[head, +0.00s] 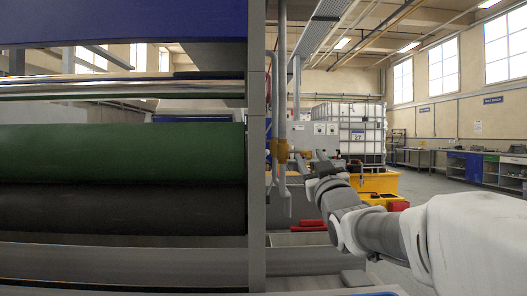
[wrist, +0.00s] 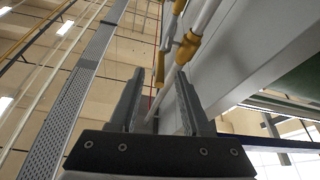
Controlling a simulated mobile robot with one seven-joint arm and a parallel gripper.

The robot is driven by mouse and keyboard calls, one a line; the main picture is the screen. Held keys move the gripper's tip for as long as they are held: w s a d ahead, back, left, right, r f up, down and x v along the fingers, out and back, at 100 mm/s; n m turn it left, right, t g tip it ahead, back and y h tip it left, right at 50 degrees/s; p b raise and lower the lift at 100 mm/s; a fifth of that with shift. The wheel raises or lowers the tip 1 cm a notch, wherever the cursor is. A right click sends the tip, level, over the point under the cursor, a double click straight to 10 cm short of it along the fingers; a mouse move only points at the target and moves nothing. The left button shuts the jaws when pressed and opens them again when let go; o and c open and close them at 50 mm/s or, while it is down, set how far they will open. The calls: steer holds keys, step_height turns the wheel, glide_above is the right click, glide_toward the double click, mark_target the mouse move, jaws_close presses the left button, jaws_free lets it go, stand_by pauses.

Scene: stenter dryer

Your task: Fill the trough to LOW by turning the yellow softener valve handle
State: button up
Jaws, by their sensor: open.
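The yellow softener valve (head: 281,151) sits on a vertical grey pipe beside the machine frame in the head view. In the wrist view the yellow valve body (wrist: 188,46) is beyond the right finger. A yellow handle-like part (wrist: 160,68) shows between the fingertips, apparently farther off. My gripper (wrist: 160,80) is open and empty; its two dark fingers point toward the valve. In the head view my gripper (head: 318,163) is just right of the pipe. The grey trough (head: 130,258) appears to lie below the rollers; its inside, liquid level and LOW mark are hidden.
The green roller (head: 120,152) and dark roller (head: 120,210) are left of the grey upright (head: 256,180). A white caged tank (head: 345,132) and a yellow bin (head: 375,183) stand behind my arm. Red items (head: 310,226) lie low near the pipe. Open floor is at right.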

steer(key=shift+p+x, duration=0.6)
steer(key=shift+x, duration=1.35)
jaws_close()
stand_by(1.2)
